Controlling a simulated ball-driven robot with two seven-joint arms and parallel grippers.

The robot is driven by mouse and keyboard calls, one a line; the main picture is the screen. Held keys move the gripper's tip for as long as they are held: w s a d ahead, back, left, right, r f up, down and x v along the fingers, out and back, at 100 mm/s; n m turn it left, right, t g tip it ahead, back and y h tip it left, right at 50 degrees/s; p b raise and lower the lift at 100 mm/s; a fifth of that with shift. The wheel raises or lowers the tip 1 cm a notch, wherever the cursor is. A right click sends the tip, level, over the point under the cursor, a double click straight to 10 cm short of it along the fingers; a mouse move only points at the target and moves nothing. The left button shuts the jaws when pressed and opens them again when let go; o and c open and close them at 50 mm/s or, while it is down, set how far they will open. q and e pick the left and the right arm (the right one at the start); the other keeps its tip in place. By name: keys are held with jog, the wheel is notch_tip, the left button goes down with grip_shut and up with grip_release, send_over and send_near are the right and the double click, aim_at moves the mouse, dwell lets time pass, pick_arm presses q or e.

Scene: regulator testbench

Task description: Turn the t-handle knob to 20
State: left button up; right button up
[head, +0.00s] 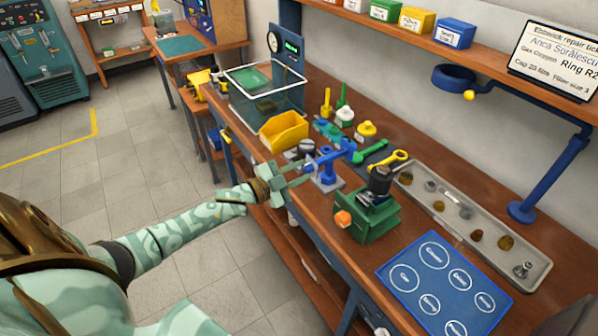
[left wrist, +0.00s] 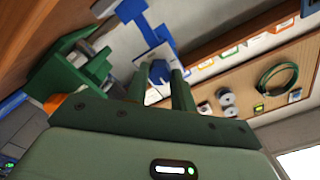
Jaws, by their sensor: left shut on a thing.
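A blue fixture (head: 328,170) with a blue arm on top stands on a grey base near the bench's front edge. Its near end, the T-handle knob (left wrist: 158,72), shows blue between the fingers in the left wrist view. My left gripper (head: 303,174) reaches in from the left over the front edge and is shut on this blue part. The fingers (left wrist: 172,90) hide part of the handle. No scale or number on the knob can be read. My right gripper is not in view.
A green block (head: 368,222) with an orange knob (head: 343,219) stands just right of the gripper. A yellow bin (head: 284,131) and clear tank (head: 262,95) are behind. A grey parts tray (head: 530,282) and blue mat (head: 445,285) lie to the right.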

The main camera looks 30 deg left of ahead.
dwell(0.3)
pick_arm(q)
jog(key=o, duration=1)
jog(key=shift+s, duration=0.1)
jog(key=p+v, duration=0.1)
jog(key=v, duration=1.5)
jog(key=shift+f, duration=0.1)
